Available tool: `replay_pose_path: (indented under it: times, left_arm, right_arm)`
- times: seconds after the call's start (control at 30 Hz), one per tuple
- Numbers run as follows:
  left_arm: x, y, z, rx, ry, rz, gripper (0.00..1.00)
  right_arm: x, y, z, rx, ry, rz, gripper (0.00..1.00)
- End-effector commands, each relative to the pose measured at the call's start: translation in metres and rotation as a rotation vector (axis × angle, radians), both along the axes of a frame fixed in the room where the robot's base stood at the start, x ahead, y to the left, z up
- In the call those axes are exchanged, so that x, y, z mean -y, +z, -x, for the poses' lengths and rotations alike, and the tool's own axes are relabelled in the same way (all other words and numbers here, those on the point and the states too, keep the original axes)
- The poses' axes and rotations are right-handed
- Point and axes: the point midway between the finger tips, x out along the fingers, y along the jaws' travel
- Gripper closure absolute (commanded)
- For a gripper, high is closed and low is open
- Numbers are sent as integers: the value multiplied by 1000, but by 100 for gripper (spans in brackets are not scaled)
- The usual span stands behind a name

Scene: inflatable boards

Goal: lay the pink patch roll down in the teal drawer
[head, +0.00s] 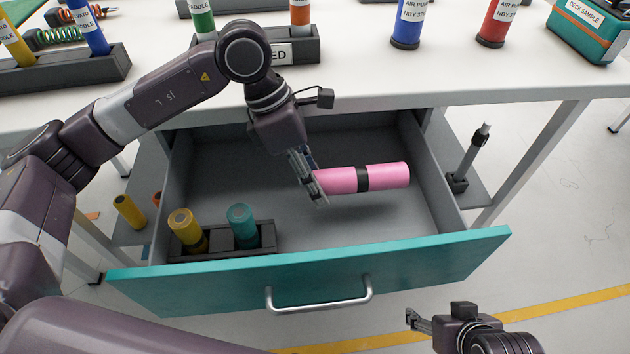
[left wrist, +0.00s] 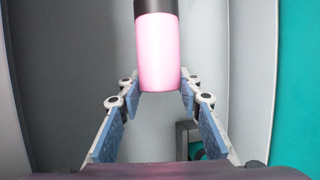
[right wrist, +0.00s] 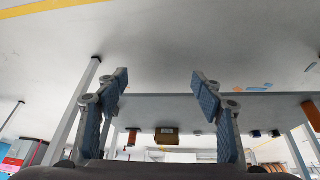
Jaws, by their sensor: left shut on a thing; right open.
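The pink patch roll (head: 338,180) has a black band around its middle and is held lying roughly level over the open teal drawer (head: 420,262). My left gripper (head: 316,180) is shut on the roll's left end. In the left wrist view the roll (left wrist: 157,60) sits between the fingertips of the left gripper (left wrist: 155,82). Whether the roll touches the drawer floor is hard to tell. My right gripper (head: 415,320) is open and empty in front of the drawer at the lower right; its spread fingers (right wrist: 160,80) show in the right wrist view.
A dark holder (head: 222,247) with a yellow roll (head: 187,232) and a teal roll (head: 243,228) stands in the drawer's front left corner. The drawer's grey floor is otherwise bare. The white tabletop (head: 360,72) overhangs the drawer's back. A silver handle (head: 320,299) sticks out in front.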

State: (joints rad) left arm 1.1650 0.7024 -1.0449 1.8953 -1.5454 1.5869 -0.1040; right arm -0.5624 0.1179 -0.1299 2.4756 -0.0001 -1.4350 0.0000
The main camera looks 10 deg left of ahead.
Motion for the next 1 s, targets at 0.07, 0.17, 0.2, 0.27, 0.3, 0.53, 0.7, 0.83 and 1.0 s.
replay_pose_path:
  times: [0.07, 0.17, 0.2, 0.27, 0.3, 0.53, 0.7, 0.83, 1.0]
  left_arm:
    - [0, -1, 0, 0, 0, 0, 100]
    - [0, -1, 0, 0, 0, 0, 100]
    - [0, -1, 0, 0, 0, 0, 100]
    - [0, -2, 0, 0, 0, 0, 100]
    - [0, -2, 0, 0, 0, 0, 100]
    - [0, -3, 0, 0, 0, 0, 100]
    - [0, -4, 0, 0, 0, 0, 100]
    - [0, -5, 0, 0, 0, 0, 100]
    - [0, -6, 0, 0, 0, 0, 100]
  right_arm:
    - [-1, 0, -2, 9, 1, -2, 39]
    - [-1, 1, -3, 15, 1, -3, 39]
    - [-2, 1, -4, 18, 2, -5, 39]
    - [-2, 1, -5, 24, 3, -6, 39]
    - [-3, 2, -7, 29, 3, -6, 39]
    - [-4, 3, -11, 48, 5, -11, 39]
    - [-6, 5, -15, 67, 7, -16, 39]
    - [-7, 5, -17, 75, 8, -18, 39]
    - [-8, 7, -21, 95, 10, -22, 39]
